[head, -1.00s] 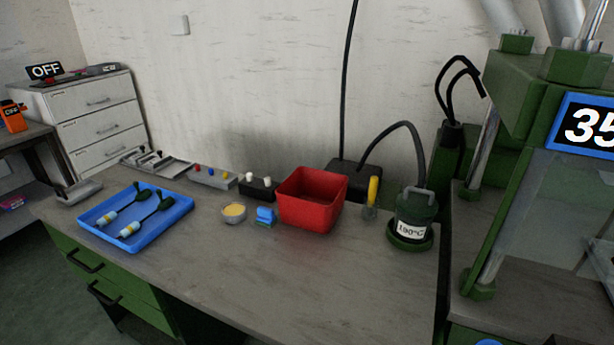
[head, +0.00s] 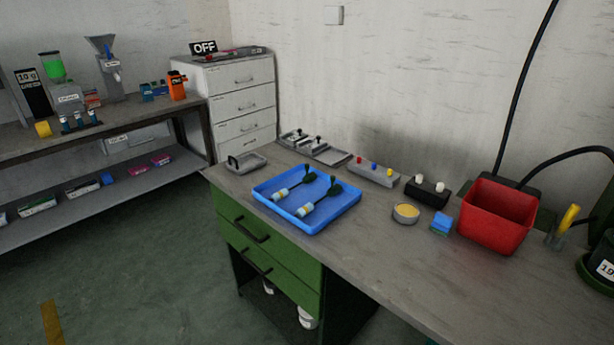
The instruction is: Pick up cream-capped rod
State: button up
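A black block (head: 427,193) stands on the workbench, left of the red bin. Two small pieces with white or cream tops stand upright in it, a left one (head: 419,178) and a right one (head: 440,186). Only their tops show, and I cannot tell which of them is the cream-capped rod. My gripper is not in view.
The red bin (head: 495,218), blue block (head: 440,223), round dish (head: 405,218) and grey block with coloured pegs (head: 374,176) stand near the black block. A blue tray (head: 262,191) with two dark-ended tools lies left. The bench front (head: 375,262) is clear.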

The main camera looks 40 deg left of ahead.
aim_at(420, 178)
jog(key=u, duration=0.6)
jog(key=k, duration=0.35)
jog(key=u, duration=1.1)
jog(key=i, duration=1.15)
jog(key=z, duration=0.8)
jog(key=i, duration=0.85)
jog(key=z, duration=0.45)
